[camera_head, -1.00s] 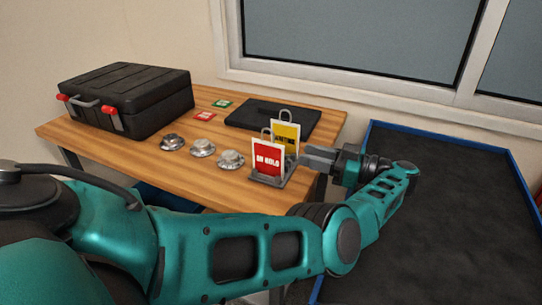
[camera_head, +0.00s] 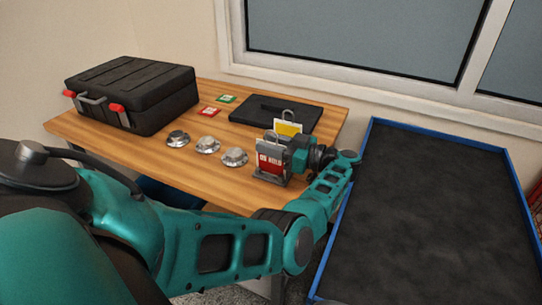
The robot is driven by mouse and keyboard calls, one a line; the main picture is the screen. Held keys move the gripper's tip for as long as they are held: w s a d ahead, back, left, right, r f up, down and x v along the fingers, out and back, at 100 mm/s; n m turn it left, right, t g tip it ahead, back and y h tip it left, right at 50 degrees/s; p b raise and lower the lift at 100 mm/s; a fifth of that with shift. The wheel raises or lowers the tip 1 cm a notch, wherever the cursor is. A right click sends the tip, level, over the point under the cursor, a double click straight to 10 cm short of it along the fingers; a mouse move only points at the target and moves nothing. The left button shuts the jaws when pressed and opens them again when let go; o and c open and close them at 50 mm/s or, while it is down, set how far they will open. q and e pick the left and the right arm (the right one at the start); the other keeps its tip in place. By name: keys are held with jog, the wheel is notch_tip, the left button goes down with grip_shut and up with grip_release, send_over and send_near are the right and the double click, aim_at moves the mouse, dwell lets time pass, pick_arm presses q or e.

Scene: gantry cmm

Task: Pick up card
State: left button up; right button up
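A red card (camera_head: 269,168) with white lettering stands upright in a small grey holder (camera_head: 272,181) near the table's right end. A yellow and white card (camera_head: 288,128) with a loop at its top stands just behind it. My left gripper (camera_head: 273,150) is at the red card, its fingers covering the card's upper part. The frame does not show clearly whether the fingers are open or closed on it. My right gripper is not in view.
A black case (camera_head: 130,90), a black flat tray (camera_head: 270,112), small green (camera_head: 226,99) and red (camera_head: 209,111) tags and several metal round parts (camera_head: 207,145) lie on the wooden table (camera_head: 150,152). A dark blue-edged surface (camera_head: 425,220) lies to the right.

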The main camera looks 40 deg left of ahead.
pick_arm(q)
grip_shut()
dwell(0.5)
